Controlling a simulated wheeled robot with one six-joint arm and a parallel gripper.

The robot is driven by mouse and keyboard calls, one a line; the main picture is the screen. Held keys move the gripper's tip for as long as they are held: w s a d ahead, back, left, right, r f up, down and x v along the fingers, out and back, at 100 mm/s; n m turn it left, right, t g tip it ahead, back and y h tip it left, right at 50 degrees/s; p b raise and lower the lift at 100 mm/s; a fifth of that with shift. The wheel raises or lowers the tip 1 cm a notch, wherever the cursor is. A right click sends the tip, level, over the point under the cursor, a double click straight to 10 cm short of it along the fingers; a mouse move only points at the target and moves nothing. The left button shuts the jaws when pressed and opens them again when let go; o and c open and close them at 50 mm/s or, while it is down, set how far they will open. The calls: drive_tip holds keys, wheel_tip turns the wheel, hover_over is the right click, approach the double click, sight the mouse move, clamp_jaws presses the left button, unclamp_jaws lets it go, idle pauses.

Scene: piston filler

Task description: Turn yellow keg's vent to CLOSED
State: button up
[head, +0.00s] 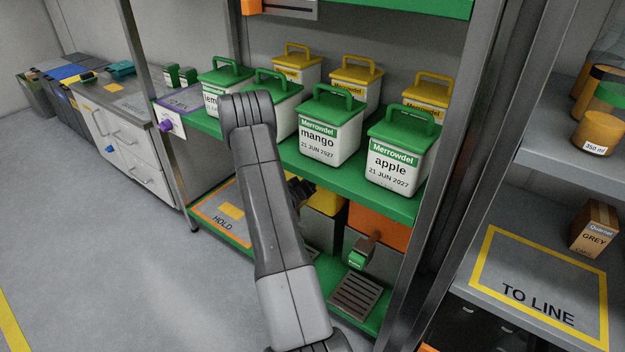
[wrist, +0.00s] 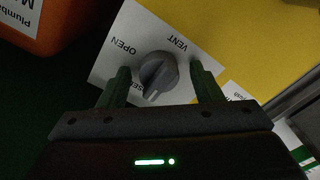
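The yellow keg (wrist: 235,40) fills the upper right of the wrist view; in the head view the yellow keg (head: 322,217) stands on the lower shelf, partly behind my arm. Its white vent plate (wrist: 185,62) reads VENT and OPEN, upside down, plus a partly hidden word ending in SED. The grey round vent knob (wrist: 159,70) sits on the plate. Its white mark points down in the picture, close beside the partly hidden word. My gripper (wrist: 160,68) is open, one finger on each side of the knob, with a small gap showing at both sides.
An orange keg (head: 378,230) stands right of the yellow one; an orange surface (wrist: 45,25) shows at the wrist view's upper left. Green-lidded tubs, mango (head: 330,130) and apple (head: 402,160), stand on the green shelf (head: 350,172) above. A grey grate (head: 356,296) lies in front.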

drive_tip(key=p+v, duration=0.1)
drive_tip(key=v, duration=1.2)
drive_tip(key=shift+s+a+p, duration=0.25)
drive_tip(key=shift+s+p, duration=0.1)
drive_tip(key=shift+w+d, duration=0.1)
drive_tip(key=b+x, duration=0.1)
drive_tip(key=x, duration=1.2)
drive_tip(key=shift+w+d+b, duration=0.2)
drive_tip(key=shift+w+b, duration=0.1)
drive_tip(key=shift+b, duration=0.1)
drive_tip(key=shift+s+a+r, duration=0.1)
